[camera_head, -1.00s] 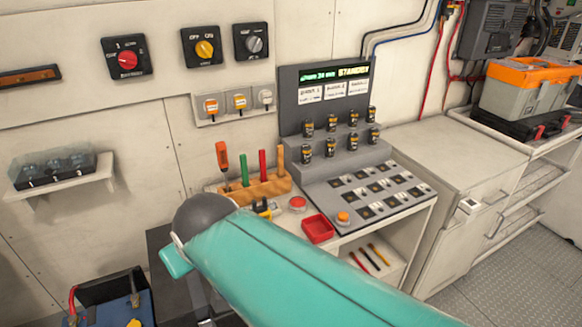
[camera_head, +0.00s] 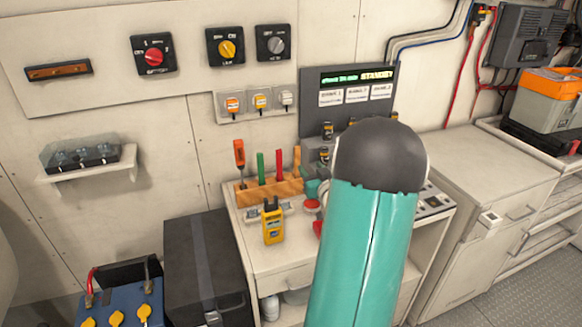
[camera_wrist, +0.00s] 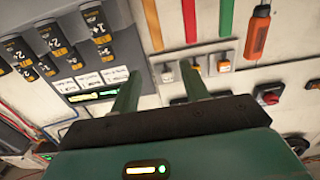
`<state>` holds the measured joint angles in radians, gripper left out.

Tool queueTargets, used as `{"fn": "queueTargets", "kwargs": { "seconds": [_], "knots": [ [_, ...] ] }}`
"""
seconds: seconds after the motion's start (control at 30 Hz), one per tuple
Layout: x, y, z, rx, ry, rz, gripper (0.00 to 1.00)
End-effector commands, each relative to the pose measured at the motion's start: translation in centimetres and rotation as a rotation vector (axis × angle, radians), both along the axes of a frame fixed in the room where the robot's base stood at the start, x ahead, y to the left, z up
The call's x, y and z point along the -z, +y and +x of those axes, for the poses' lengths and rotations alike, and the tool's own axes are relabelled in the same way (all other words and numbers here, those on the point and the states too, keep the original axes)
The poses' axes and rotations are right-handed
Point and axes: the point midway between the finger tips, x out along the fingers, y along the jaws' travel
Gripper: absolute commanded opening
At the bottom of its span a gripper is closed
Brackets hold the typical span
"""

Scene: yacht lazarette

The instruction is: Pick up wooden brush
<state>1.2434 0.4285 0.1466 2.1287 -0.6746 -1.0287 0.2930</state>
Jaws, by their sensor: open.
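A tan wooden handle, which looks like the wooden brush (camera_head: 297,160), stands upright at the right end of the wooden rack (camera_head: 268,191) in the head view. Its bristles cannot be made out. It also shows at the top of the wrist view (camera_wrist: 152,24), left of the green and red handles. My gripper (camera_wrist: 162,76) is open with nothing between its two teal fingers. The handle lies beyond the fingertips, apart from them. In the head view my arm hides most of the gripper, just right of the rack.
An orange screwdriver (camera_head: 239,162), a green handle (camera_head: 261,168) and a red handle (camera_head: 281,165) share the rack. A yellow meter (camera_head: 273,222) stands in front. The console (camera_head: 350,98) rises behind my arm. A black box (camera_head: 205,265) is lower left.

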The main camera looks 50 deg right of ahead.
Motion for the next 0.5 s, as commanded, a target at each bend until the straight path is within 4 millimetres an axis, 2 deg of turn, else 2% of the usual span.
{"fn": "queueTargets", "kwargs": {
  "seconds": [0.07, 0.17, 0.5],
  "knots": [
    [0.4, -0.7, -0.5, -0.001, -0.021, -0.001, 0.45],
    [0.4, -1.2, 0.2, -0.004, -0.029, -0.004, 0.45],
    [0.3, -4.3, 5.8, -0.007, -0.029, -0.004, 0.45]
  ]
}}
